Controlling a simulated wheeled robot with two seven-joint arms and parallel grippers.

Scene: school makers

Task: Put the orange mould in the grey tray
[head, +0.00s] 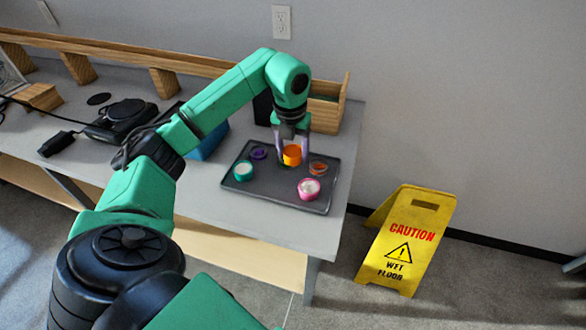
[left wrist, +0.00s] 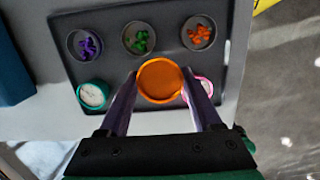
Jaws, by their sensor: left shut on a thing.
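The orange mould (head: 292,153) is between the fingers of my left gripper (head: 292,158), over the dark grey tray (head: 270,190). In the left wrist view the mould (left wrist: 160,80) is round and sits at the fingertips, with my left gripper (left wrist: 158,90) shut on it. I cannot tell whether its bottom touches the tray. A teal mould (head: 243,171) with a pale filling stands at the tray's left, and a pink mould (head: 308,189) at its front right. My right gripper is not in view.
The tray also holds small dishes of purple (left wrist: 85,44), green (left wrist: 139,38) and orange bits (left wrist: 198,33). A blue box (head: 207,142) stands left of the tray. A black device (head: 122,118) lies farther left. A yellow wet-floor sign (head: 405,240) stands right of the table.

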